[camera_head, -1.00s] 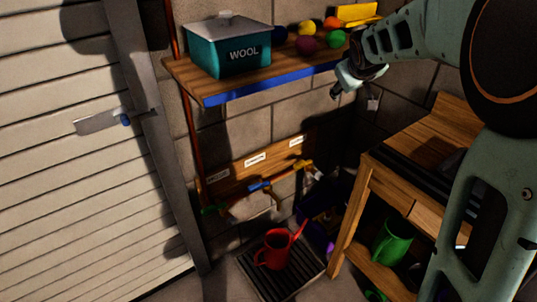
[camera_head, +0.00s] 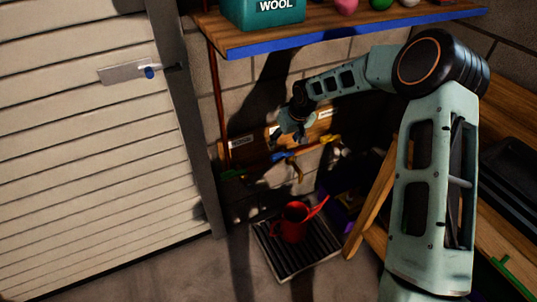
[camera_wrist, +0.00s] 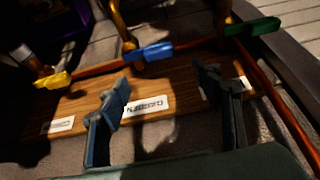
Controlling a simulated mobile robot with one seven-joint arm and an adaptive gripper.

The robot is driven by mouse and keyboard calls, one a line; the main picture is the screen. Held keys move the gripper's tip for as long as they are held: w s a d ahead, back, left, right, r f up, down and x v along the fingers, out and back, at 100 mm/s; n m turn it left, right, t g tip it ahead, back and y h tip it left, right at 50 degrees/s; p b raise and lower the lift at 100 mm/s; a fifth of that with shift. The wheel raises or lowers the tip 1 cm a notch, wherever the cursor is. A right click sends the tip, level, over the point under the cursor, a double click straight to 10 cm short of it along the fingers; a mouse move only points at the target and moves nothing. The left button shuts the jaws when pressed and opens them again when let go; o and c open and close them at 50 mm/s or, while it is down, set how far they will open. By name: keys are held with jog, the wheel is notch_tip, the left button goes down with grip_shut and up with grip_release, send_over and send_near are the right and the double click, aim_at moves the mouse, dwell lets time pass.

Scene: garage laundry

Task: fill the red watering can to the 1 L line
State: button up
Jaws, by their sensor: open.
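The red watering can (camera_head: 293,222) stands upright on a dark slatted drain tray (camera_head: 268,243) below the taps, its spout pointing up and right. Its water level and 1 L line cannot be made out. My gripper (camera_head: 293,128) is open and empty, in front of the labelled wooden board above the can. In the wrist view my gripper (camera_wrist: 163,78) has its fingers apart with the board's middle label between them. Beyond the fingertips are a blue tap lever (camera_wrist: 153,51), a yellow lever (camera_wrist: 52,80) and a green lever (camera_wrist: 252,27). No finger visibly touches a lever.
A shelf (camera_head: 350,32) with a teal WOOL box (camera_head: 262,14) overhangs the taps. Copper piping (camera_wrist: 190,57) runs along the board (camera_wrist: 175,88). A wooden bench (camera_head: 505,215) stands to the right, a slatted white door (camera_head: 90,150) to the left. Floor in front of the tray is clear.

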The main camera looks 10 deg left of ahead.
aim_at(279, 156)
jog(key=b+x, duration=0.2)
jog(key=x, duration=0.8)
jog(key=shift+w+f, duration=0.1)
jog(key=shift+f, duration=0.3)
grip_shut()
jog(key=shift+s+d+r+n, duration=0.1)
jog(key=shift+s+d+n, duration=0.15)
jog(key=shift+n, duration=0.15)
jog(key=shift+s+d+n+g+y+p, duration=0.25)
jog(key=shift+d+n+g+y+p, duration=0.15)
jog(key=shift+n+p, duration=0.45)
grip_release()
